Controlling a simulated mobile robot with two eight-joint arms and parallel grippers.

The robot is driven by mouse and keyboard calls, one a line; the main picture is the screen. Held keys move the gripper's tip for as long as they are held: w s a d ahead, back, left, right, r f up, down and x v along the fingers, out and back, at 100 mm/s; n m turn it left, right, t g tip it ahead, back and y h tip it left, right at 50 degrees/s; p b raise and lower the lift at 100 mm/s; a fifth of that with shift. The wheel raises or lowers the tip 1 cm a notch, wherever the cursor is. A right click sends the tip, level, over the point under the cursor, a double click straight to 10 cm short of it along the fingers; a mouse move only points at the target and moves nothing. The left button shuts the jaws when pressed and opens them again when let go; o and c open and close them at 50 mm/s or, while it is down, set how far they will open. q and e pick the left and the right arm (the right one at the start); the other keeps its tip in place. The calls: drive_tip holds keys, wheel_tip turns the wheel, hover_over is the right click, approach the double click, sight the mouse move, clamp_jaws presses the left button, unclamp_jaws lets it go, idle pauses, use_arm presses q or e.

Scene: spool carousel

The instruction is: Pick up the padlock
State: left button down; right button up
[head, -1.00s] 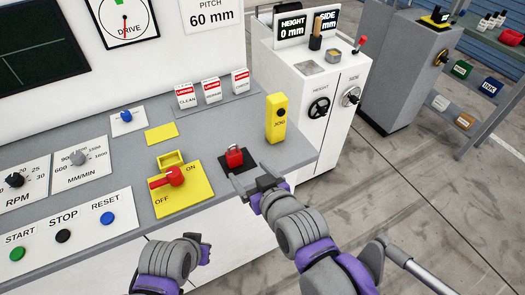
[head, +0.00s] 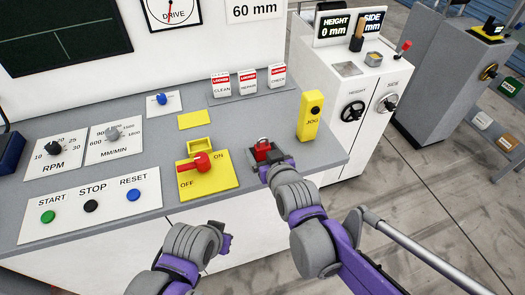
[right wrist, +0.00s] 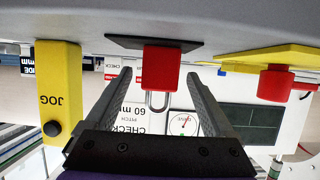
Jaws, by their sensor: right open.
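The red padlock (head: 263,151) with a metal shackle is on a small dark pad on the grey console, right of the yellow ON/OFF switch plate (head: 224,178). In the right wrist view the padlock (right wrist: 161,68) appears upside down, its shackle pointing down in the picture. My right gripper (head: 267,161) is open, with one finger on each side of the padlock; gaps show between fingers and body in the wrist view. In the head view the gripper partly hides the pad. My left gripper (head: 226,241) hangs in front of the console, away from the padlock; its jaws are unclear.
The yellow JOG box (head: 310,117) stands close to the right of the padlock. The red switch handle (head: 194,162) is to its left. Several red-and-white tags (head: 248,80) stand behind. The console's front edge runs just below the padlock.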

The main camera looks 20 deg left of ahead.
drive_tip(key=shift+w+a+f, duration=0.25)
drive_tip(key=shift+w+a, duration=0.05)
drive_tip(key=shift+w, duration=0.2)
clamp_jaws()
